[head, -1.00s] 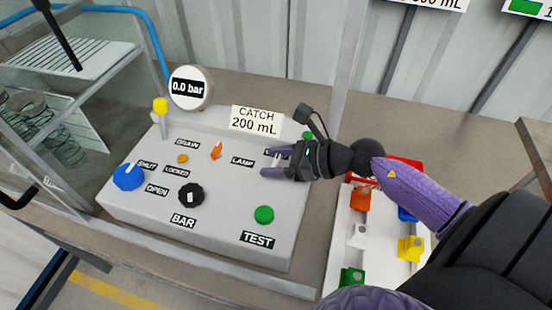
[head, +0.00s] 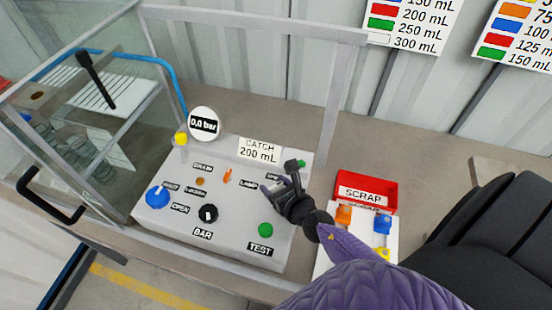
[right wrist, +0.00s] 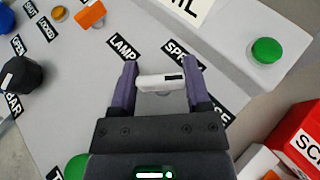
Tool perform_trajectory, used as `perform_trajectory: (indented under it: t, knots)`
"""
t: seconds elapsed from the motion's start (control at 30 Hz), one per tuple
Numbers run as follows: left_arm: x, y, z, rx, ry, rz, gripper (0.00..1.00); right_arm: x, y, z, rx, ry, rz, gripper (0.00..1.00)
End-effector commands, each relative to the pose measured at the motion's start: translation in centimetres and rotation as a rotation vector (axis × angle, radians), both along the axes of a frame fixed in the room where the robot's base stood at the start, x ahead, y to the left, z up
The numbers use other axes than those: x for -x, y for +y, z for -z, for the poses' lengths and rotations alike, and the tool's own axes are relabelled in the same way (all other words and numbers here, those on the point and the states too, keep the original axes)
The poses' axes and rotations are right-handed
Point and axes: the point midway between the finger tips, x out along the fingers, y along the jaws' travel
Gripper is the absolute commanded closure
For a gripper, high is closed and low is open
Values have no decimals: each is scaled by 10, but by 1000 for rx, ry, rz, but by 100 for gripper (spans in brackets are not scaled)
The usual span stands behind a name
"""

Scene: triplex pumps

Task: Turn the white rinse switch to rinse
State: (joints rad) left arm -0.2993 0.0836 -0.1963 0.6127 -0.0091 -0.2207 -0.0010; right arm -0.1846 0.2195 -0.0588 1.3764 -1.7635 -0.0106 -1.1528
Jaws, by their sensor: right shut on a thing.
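The white rinse switch (right wrist: 160,80) sits on the grey panel (right wrist: 85,95) in the right wrist view. It is a short white bar with a dark mark near its right end, lying almost level across that picture. My right gripper (right wrist: 159,82) is shut on it, a purple finger at each end. The LAMP label (right wrist: 122,47) is at its upper left, a partly covered label starting "SP" (right wrist: 182,52) at its upper right, and a label ending in "SE" (right wrist: 222,114) at its lower right. My left gripper is not in view.
The panel also carries a blue knob (head: 157,197), a black knob (head: 208,213), an orange switch (head: 227,175) and green buttons, one marked TEST (head: 265,230). A gauge (head: 204,123) reads 0.0 bar. A red SCRAP bin (head: 366,190) stands at the right.

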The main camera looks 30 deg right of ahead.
Motion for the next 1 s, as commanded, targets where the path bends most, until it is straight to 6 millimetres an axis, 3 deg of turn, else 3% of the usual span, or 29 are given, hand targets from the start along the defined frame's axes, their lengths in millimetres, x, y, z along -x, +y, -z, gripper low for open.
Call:
perform_trajectory:
  t: [0.1, 0.5, 1.0]
  knots:
    - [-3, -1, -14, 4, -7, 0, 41, -1, 1, -4, 0, -1, 90, 97]
    - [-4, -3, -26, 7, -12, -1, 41, -1, 1, -1, 0, -3, 306, 97]
    - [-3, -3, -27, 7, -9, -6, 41, -1, 0, 0, 1, -3, 362, 97]
